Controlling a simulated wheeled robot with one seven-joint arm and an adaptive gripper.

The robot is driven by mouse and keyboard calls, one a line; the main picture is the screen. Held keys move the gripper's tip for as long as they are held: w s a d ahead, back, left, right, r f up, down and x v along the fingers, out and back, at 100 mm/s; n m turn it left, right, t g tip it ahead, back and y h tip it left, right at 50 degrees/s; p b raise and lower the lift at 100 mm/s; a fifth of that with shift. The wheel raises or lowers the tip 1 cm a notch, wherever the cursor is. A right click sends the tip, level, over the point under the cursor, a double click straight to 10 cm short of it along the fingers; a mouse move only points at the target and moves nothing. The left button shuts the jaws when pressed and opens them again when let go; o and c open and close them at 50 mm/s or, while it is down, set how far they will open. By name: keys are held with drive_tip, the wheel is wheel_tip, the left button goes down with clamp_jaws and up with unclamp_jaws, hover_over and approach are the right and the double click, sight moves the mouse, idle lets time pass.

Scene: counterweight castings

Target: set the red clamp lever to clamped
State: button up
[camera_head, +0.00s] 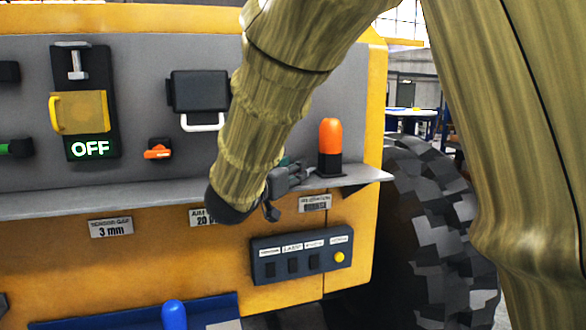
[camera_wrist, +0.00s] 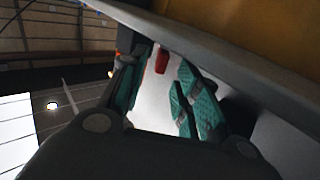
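A small red part (camera_wrist: 162,60), which may be the tip of the red clamp lever, shows in the wrist view in the gap between my fingers. My gripper (camera_wrist: 165,72) is open, with teal pads on both sides of that gap; I cannot tell whether either pad touches the red part. In the head view my gripper (camera_head: 288,178) is at the shelf edge, left of the orange beacon, partly hidden by my arm. The red part is not visible there, and its setting cannot be told. An orange-red handle (camera_head: 157,152) sits on the grey panel further left.
The grey shelf (camera_head: 120,200) runs along the panel below the handles. An orange beacon (camera_head: 331,143) stands at its right end. A box with a yellow button (camera_head: 339,257) is below. A yellow handle block (camera_head: 80,112) sits above an OFF display. A large tyre (camera_head: 430,225) is at right.

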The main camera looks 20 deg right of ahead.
drive_tip(key=shift+w+d, duration=0.45)
drive_tip(key=shift+s, duration=0.1)
drive_tip(key=shift+c, duration=0.8)
clamp_jaws()
drive_tip(key=shift+w+a+f+m+g+h, duration=0.1)
drive_tip(key=shift+w+a+m+g+h, duration=0.15)
drive_tip(key=shift+m+g+h, duration=0.2)
drive_tip(key=shift+d, duration=0.1)
